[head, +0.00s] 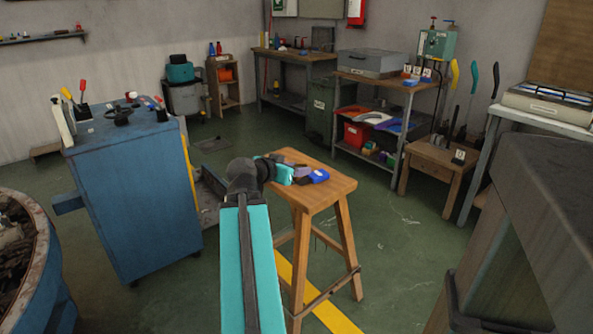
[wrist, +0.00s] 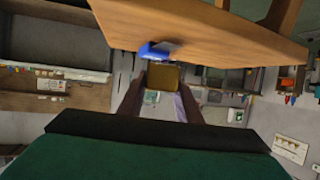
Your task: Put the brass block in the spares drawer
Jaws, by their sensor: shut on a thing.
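The brass block (wrist: 162,77) is a dull golden-brown piece in the wrist view. My gripper (wrist: 161,84) is shut on it, one dark finger on each side. In the head view my gripper (head: 302,172) is at the top of the wooden stool (head: 322,198), and the block cannot be made out there. In the wrist view the block shows close to the edge of the stool top (wrist: 210,30); I cannot tell whether it touches. I cannot tell which drawer is the spares drawer. A blue cabinet (head: 135,205) at the left has a part jutting out on its left side.
A bright blue object (head: 319,176) lies on the stool beside my gripper; it also shows in the wrist view (wrist: 152,51). Workbenches (head: 385,82) line the back. A small wooden table (head: 437,163) with a label stands at right. Green floor (head: 395,245) is clear right of the stool.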

